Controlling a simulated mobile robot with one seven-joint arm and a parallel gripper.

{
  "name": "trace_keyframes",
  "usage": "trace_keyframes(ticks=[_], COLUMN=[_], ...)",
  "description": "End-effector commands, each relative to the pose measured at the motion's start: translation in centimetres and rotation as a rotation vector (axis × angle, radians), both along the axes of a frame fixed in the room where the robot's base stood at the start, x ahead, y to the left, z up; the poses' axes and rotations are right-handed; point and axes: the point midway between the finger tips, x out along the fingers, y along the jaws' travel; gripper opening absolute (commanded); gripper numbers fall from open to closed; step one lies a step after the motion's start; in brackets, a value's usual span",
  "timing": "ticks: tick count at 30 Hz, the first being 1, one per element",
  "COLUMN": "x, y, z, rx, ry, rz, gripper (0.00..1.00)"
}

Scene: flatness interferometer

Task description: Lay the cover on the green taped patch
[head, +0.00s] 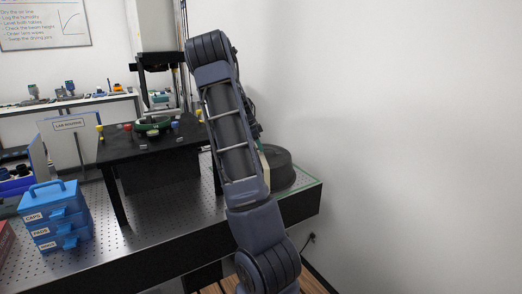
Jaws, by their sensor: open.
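A dark, round, drum-like thing that looks like the cover (281,168) stands at the right end of the perforated table, partly behind my arm. Thin green tape (309,187) runs along the table beside its right and front side. The cover appears to stand inside the taped patch, but my arm hides its left part and much of the patch. A narrow pale strip shows between my arm and the cover; I cannot tell what it is. My gripper is hidden behind my raised arm. Whether it touches the cover cannot be seen.
A black raised stand (150,146) with an instrument and small coloured knobs stands left of my arm. Blue stacked drawers (56,216) labelled CAPS and PADS sit at the front left. Bare perforated tabletop (165,215) lies between. A white wall is at right.

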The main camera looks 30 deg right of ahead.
Motion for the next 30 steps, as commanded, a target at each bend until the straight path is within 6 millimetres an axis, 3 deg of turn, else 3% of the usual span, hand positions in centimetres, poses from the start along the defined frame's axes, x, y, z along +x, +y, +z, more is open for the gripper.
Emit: trace_keyframes(ticks=[9,20,25,30], x=[1.0,1.1,-0.7,-3.8], y=[2.2,3.4,5.3,8.5], z=[5.8,8.7,9.7,11.3], rx=[-0.001,0.009,0.072,0.162], ry=[-0.002,0.0,-0.006,-0.021], rz=[0.001,0.011,0.113,0.301], gripper=[0.43,0.43,0.43,0.43])
